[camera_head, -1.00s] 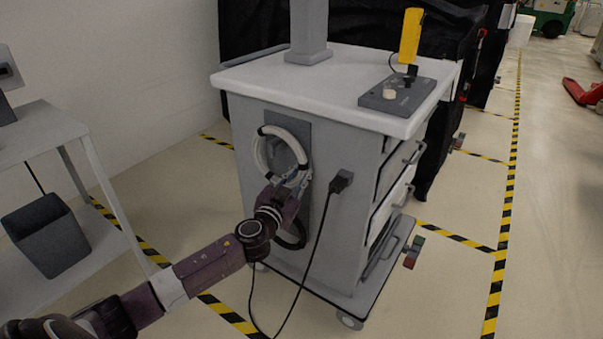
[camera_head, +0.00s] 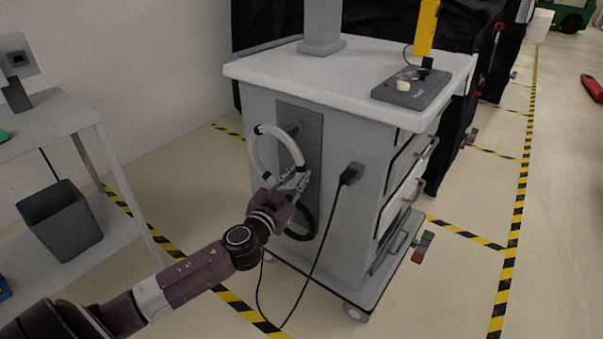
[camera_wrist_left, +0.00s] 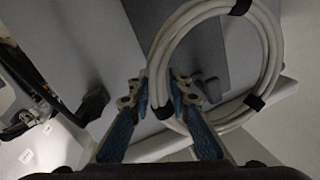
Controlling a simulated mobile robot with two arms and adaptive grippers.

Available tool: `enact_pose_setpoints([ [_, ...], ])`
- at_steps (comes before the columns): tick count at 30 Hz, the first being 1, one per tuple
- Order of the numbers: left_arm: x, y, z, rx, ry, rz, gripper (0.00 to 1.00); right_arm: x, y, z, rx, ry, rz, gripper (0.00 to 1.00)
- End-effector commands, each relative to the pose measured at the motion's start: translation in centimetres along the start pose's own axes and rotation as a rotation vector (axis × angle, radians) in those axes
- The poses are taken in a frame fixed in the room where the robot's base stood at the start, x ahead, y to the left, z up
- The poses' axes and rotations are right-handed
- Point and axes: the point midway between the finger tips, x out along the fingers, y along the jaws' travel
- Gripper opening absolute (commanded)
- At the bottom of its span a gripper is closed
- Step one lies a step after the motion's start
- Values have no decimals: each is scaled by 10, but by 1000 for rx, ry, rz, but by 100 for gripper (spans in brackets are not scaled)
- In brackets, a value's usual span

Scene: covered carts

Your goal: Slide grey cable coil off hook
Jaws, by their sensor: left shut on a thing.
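The grey cable coil (camera_head: 254,153) is a pale ring with black ties at the cart's near side. My left gripper (camera_head: 291,181) is shut on the coil's lower right part. In the left wrist view, the coil (camera_wrist_left: 160,55) passes between the fingertips (camera_wrist_left: 158,92). The coil stands out from the dark grey plate (camera_head: 313,150) and overlaps its left edge. A grey hook (camera_head: 295,128) shows on the plate near the coil's upper right. I cannot tell whether the coil still surrounds it. My right gripper is not in view.
A black plug (camera_head: 351,173) and hanging cable are right of the gripper. A black loop (camera_head: 304,225) hangs below it. A grey table (camera_head: 45,125) with a bin (camera_head: 60,220) stands left.

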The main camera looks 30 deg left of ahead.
Motion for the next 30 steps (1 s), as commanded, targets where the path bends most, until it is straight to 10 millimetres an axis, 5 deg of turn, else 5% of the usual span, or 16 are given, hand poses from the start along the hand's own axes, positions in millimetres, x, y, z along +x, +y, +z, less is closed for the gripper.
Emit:
enact_pose_setpoints([
  [15,-29,-6,1,3,2,-1,0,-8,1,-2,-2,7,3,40],
  [30,-36,-4,-3,3,3,3,0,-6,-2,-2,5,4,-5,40],
])
